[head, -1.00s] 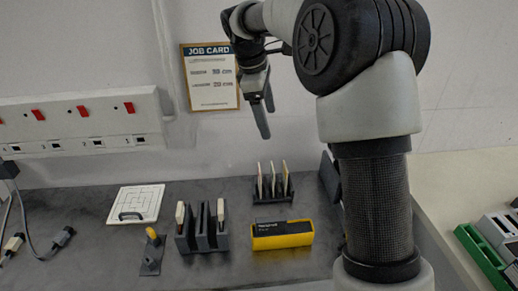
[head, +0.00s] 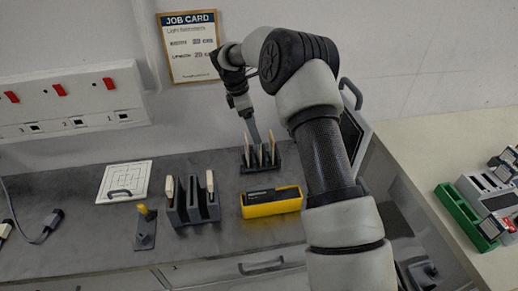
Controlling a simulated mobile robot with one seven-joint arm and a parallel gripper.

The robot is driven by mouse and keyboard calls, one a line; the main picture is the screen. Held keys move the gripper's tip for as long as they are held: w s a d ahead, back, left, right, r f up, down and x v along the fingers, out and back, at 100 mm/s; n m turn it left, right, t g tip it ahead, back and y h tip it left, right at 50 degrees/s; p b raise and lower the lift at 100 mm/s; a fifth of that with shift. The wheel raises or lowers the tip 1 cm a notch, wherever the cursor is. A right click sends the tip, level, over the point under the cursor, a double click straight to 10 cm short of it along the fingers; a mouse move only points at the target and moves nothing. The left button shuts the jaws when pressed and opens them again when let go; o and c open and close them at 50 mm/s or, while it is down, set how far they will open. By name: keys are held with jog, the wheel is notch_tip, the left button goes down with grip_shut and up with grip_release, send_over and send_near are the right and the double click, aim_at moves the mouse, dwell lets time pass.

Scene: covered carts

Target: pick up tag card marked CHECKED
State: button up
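A small black rack (head: 262,168) stands at the back of the dark bench and holds several thin upright cards (head: 272,148). The cards are seen nearly edge-on, so I cannot read which one is marked CHECKED. My gripper (head: 254,136) points down at the rack, with its fingertips at or just above the card tops. The fingers overlap in this view, so their opening and any contact with a card cannot be made out.
A yellow-and-black box (head: 271,202) lies in front of the rack. A dark slotted holder (head: 194,208) with pale-topped items stands left of it. A white grid panel (head: 124,181) and a yellow-knobbed piece (head: 145,230) are farther left. A wall socket strip (head: 75,100) is behind.

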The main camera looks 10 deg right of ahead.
aim_at(259, 149)
jog(key=p+x, duration=0.1)
jog(key=x, duration=0.5)
jog(key=shift+w+f, duration=0.25)
jog(key=shift+f, duration=0.15)
jog(key=c, duration=1.1)
